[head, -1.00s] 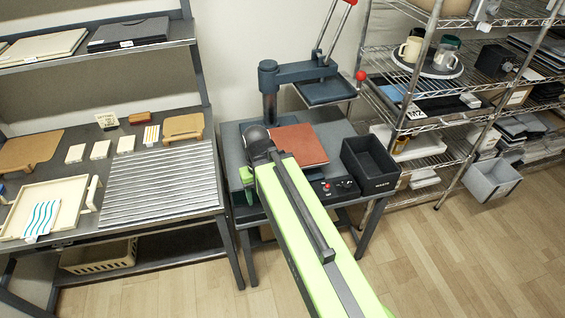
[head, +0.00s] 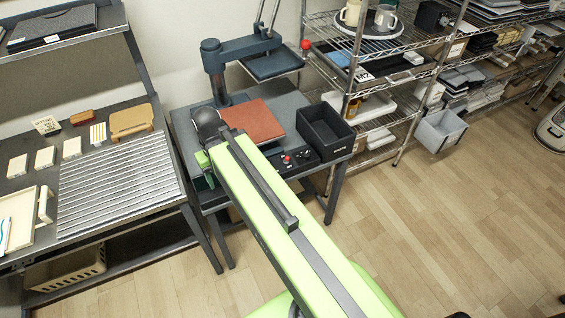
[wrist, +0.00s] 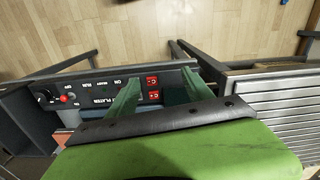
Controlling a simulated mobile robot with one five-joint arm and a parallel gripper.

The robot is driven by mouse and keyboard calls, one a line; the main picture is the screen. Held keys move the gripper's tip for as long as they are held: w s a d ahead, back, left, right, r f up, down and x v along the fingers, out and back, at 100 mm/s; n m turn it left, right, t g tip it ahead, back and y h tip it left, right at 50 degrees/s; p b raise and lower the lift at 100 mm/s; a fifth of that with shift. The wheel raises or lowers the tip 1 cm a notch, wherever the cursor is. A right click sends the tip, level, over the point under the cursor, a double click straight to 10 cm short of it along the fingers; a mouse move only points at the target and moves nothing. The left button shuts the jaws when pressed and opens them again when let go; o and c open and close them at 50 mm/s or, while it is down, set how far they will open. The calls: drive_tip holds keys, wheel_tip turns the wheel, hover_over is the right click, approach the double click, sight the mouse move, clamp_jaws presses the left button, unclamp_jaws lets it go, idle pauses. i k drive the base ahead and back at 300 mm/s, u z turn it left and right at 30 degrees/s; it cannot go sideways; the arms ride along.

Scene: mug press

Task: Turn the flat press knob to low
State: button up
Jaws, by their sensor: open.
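The flat press (head: 219,58) stands on a small dark table, with a brown pad (head: 256,122) on its bed and its upper plate raised above. Its black control panel (wrist: 100,92) appears upside down in the wrist view. A black round knob (wrist: 43,97) sits at the panel's left end there, beside a red button (wrist: 63,98); the knob's setting is too small to read. My gripper (wrist: 160,80) is open and empty, its green fingers either side of two red rocker switches or displays, well right of the knob. In the head view my arm hides part of the panel.
An open black bin (head: 325,128) stands right of the panel on the press table. A workbench with a ribbed metal surface (head: 120,178) is at left. A wire shelf (head: 350,85) stands at right. The wooden floor (head: 430,220) in front is clear.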

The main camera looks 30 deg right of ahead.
sight(305, 154)
drive_tip(key=u, duration=2.05)
drive_tip(key=i, duration=0.5)
drive_tip(key=z, duration=1.15)
